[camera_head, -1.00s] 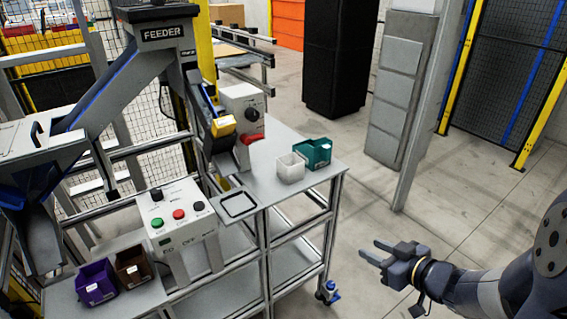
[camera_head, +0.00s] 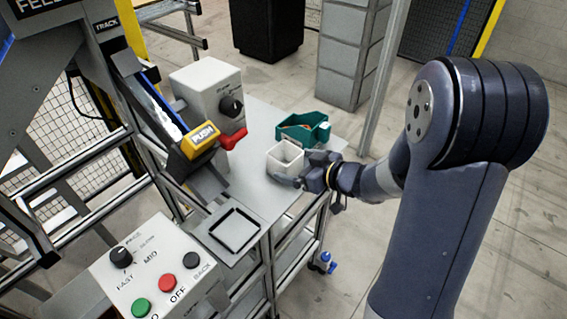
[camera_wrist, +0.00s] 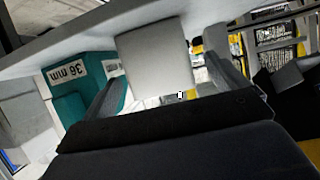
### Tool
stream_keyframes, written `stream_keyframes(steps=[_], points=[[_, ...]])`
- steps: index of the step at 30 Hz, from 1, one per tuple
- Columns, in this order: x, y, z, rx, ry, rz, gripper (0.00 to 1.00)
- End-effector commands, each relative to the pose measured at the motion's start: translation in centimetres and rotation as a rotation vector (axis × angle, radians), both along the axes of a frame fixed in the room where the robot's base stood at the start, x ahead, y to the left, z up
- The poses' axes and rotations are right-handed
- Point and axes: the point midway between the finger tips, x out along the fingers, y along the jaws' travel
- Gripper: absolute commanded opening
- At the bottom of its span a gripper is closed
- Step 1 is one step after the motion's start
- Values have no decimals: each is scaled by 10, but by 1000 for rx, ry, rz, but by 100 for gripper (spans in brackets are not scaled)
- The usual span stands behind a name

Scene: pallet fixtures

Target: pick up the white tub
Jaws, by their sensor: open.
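The white tub (camera_head: 284,156) stands upright on the grey bench top, its open top facing up. My gripper (camera_head: 294,168) has come in from the right, low at the tub, with its fingers pointing toward it. In the wrist view the tub's pale wall (camera_wrist: 153,58) fills the gap between the two spread fingers, one on each side. Contact between fingers and tub cannot be made out. The gripper is open. The tub's lower right part is hidden by the gripper in the head view.
A teal bin (camera_head: 322,130) stands right behind the tub, close to one finger. A grey box with a red handle (camera_head: 232,139) and a yellow PUSH block (camera_head: 200,137) are to the left. A black-rimmed square tray (camera_head: 235,231) lies at the bench's front.

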Motion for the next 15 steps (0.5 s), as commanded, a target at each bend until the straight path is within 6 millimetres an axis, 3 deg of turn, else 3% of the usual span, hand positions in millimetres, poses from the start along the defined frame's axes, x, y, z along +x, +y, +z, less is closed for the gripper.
stream_keyframes(steps=[9,15], points=[[28,31,-14,-1,1,3,93],[32,34,-16,-1,1,0,93]])
